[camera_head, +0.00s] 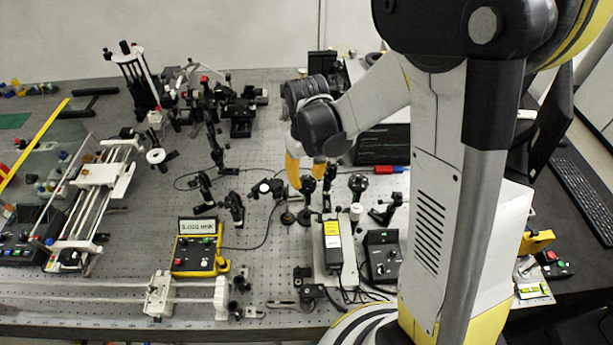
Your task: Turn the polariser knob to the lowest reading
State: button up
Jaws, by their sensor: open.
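My gripper (306,180) hangs from the arm over the middle of the perforated bench, yellow fingers down and spread apart. Just below the fingertips is a group of small dark posts and mounts (308,188). I cannot tell which of them is the polariser knob, or whether the fingers touch it; my gripper partly hides the spot. A yellow meter box (195,257) with a pale display (197,227) stands to the left and nearer the front. The display shows small digits that are too blurred to read surely.
Around the gripper stand a dark-topped post (357,184), a yellow-labelled black box (333,245) and a black control box (382,254). Black mounts (235,207) stand to the left. A cable crosses the bench. A white rail assembly (90,190) is at far left.

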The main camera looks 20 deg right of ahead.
aim_at(307, 177)
grip_shut()
jog(key=shift+f+b, duration=0.1)
jog(key=shift+b, duration=0.35)
grip_release()
notch_tip(307, 177, up, 12)
dwell(0.3)
